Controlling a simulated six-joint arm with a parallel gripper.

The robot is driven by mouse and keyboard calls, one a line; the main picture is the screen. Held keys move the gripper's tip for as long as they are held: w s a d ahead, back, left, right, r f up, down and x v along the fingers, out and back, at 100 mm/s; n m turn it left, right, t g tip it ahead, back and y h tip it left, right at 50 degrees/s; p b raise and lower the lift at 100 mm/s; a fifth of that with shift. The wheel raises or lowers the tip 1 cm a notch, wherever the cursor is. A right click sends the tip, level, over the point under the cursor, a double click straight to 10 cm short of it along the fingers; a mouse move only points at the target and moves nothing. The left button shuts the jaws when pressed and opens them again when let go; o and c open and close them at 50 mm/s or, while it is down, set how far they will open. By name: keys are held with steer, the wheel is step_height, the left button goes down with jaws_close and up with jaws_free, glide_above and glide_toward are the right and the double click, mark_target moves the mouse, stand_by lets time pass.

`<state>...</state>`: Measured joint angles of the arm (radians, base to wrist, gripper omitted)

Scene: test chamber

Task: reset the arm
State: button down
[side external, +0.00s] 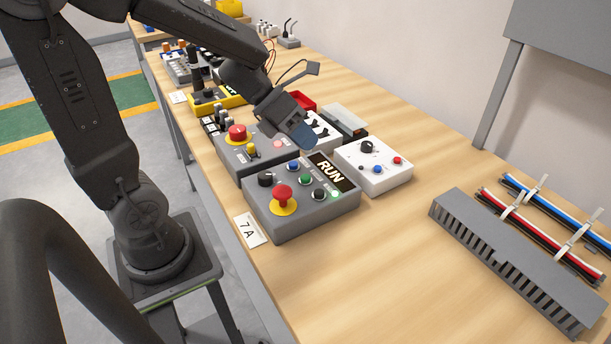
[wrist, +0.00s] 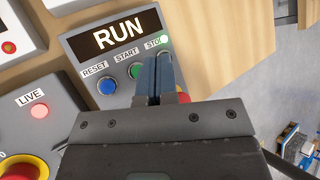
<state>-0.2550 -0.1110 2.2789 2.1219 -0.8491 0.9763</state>
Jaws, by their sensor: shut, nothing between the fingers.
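A grey control box (side external: 300,215) with a lit RUN display (side external: 331,171) stands on the bench. It has a blue button (side external: 293,165), labelled RESET in the wrist view (wrist: 107,86), and a green START button (side external: 305,180), also in the wrist view (wrist: 135,70). A black button (side external: 319,194), a black knob (side external: 265,179) and a red mushroom button (side external: 282,193) on a yellow base are on it too. My gripper (side external: 308,143) is shut and empty, above the box's far side. In the wrist view its fingertips (wrist: 163,57) partly cover the STOP label and hide what lies below it.
A second grey box (side external: 229,156) with a red mushroom button and a LIVE lamp (wrist: 39,111) stands behind. A white box (side external: 373,178) is to the right. A grey slotted duct (side external: 510,260) lies at the right. The bench front (side external: 370,280) is clear.

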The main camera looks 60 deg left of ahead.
step_height(320, 180, up, 9)
steer(key=w+a+n+t+y, duration=0.25)
steer(key=n+t+y, duration=0.55)
steer(key=n, duration=1.3)
steer(key=s+d+f+n+g, duration=0.1)
steer(key=s+d+n+g, duration=0.2)
steer(key=s+n, duration=0.4)
steer(key=s+d+f+n+g+h, duration=0.1)
steer(key=s+d+f+n+g, duration=0.1)
steer(key=s+d+n+g, duration=0.2)
steer(key=s+n+g, duration=0.1)
steer(key=s+n, duration=0.2)
steer(key=n, duration=0.1)
steer(key=shift+n+g, duration=0.3)
